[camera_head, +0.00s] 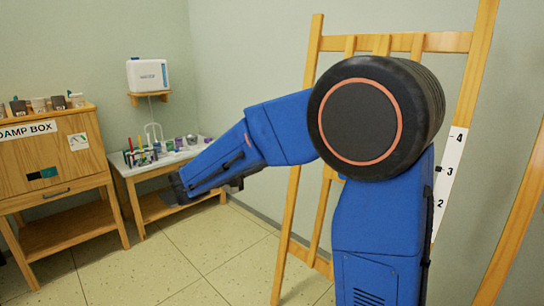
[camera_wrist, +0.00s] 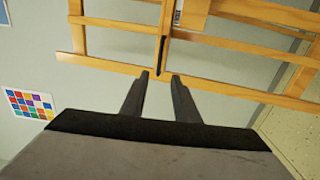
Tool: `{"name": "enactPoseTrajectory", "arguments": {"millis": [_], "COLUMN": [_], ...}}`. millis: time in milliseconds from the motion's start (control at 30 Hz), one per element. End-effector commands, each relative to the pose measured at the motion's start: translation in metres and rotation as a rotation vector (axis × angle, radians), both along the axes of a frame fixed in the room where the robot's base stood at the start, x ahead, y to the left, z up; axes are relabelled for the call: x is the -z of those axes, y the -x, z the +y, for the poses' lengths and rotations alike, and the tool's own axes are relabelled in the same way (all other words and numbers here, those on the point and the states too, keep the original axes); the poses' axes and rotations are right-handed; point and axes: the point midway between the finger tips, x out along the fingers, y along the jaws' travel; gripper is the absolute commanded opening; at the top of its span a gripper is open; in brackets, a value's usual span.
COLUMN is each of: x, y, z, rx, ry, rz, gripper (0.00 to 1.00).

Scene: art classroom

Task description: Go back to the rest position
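My gripper (camera_wrist: 159,76) shows in the wrist view as two dark fingers with a clear gap between them and nothing held. Beyond the fingertips are the wooden bars of an easel (camera_wrist: 105,67) and pale wall. I cannot tell how far the fingertips are from the bars. In the head view my blue arm rises at the right, bends at a large dark joint and reaches left and down. Its dark end is in front of the small side table, and the fingers cannot be made out there.
A wooden easel (camera_head: 304,150) with a numbered strip (camera_head: 448,180) stands close behind my arm. A cabinet marked DAMP BOX (camera_head: 40,165) stands left, beside a small table (camera_head: 150,170) with bottles. A white dispenser (camera_head: 148,75) is on the wall. The tiled floor (camera_head: 150,265) is clear front left.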

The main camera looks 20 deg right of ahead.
Motion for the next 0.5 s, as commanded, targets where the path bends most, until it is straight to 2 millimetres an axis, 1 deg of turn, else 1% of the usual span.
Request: {"name": "enactPoseTrajectory", "arguments": {"millis": [100, 200, 500], "x": [0.0002, 0.0002, 0.0001], "y": [0.0029, 0.0046, 0.0051], "z": [0.0095, 0.0127, 0.0136], "rx": [-0.002, 0.000, 0.000], "ry": [-0.001, -0.001, -0.001], "rz": [0.000, 0.000, 0.000], "gripper": [0.28, 0.28, 0.28]}}
